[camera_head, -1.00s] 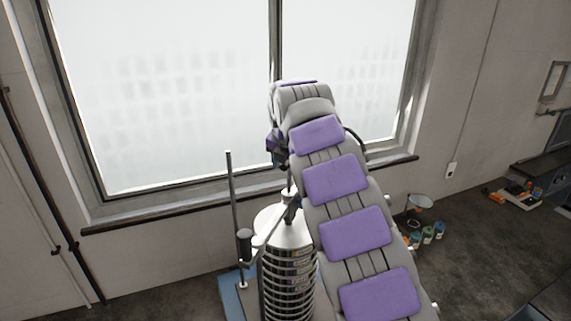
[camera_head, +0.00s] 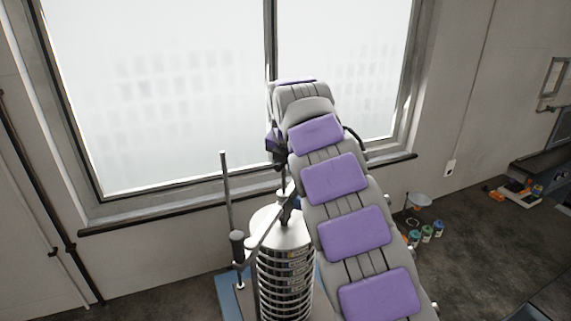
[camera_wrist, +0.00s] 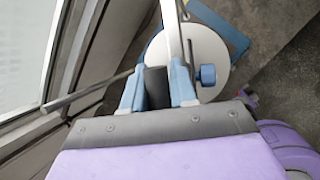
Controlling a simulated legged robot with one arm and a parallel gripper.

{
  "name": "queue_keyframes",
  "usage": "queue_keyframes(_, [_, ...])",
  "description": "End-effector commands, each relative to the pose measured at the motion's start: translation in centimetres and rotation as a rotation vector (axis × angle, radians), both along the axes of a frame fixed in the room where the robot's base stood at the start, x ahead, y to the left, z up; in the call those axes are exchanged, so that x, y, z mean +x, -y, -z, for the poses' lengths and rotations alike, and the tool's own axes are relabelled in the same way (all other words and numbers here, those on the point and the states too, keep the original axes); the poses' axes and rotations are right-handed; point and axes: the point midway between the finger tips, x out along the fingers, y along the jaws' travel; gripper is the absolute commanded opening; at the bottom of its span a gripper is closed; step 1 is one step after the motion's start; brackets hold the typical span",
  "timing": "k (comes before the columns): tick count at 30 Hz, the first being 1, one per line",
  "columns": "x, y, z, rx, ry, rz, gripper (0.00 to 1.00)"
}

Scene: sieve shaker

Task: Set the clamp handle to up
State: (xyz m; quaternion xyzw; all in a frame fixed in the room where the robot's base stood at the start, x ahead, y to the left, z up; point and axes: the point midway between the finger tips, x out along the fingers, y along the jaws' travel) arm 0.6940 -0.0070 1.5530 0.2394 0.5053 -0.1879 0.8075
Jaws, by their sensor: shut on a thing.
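The sieve shaker's round metal lid (camera_head: 268,219) sits on a stack of sieves (camera_head: 284,277) to the left of my arm. A thin upright rod (camera_head: 225,185) with a dark cylinder (camera_head: 237,246) low on it stands left of the stack. In the wrist view my gripper's pale blue fingers (camera_wrist: 157,92) are shut on a dark grip (camera_wrist: 157,84), which appears to be the clamp handle's. The pale lid (camera_wrist: 207,46) and a blue knob (camera_wrist: 207,75) show just beyond. The handle's full length and tilt are unclear, and my arm partly hides the clamp in the head view.
A window with a sill (camera_head: 180,208) runs close behind the shaker. A dark bench (camera_head: 545,168) stands at the far right. The shaker's blue base (camera_head: 229,291) shows at lower left.

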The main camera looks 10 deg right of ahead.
Motion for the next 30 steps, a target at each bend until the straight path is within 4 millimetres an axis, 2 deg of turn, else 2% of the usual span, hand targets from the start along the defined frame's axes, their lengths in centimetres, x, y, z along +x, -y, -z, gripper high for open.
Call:
queue_keyframes(5, [-0.1,-0.3,-0.3,0.001,-0.007,-0.005,0.0])
queue_keyframes(15, [-0.1,-0.4,-3.1,0.001,-0.002,-0.005,0.0])
queue_keyframes(25, [-0.3,-0.4,-3.5,-0.001,0.001,-0.002,0.0])
queue_keyframes(26, [-0.3,-0.4,-3.5,0.0,0.002,-0.002,0.29])
queue_keyframes(30, [-0.2,-0.3,-3.5,-0.001,0.001,-0.002,0.42])
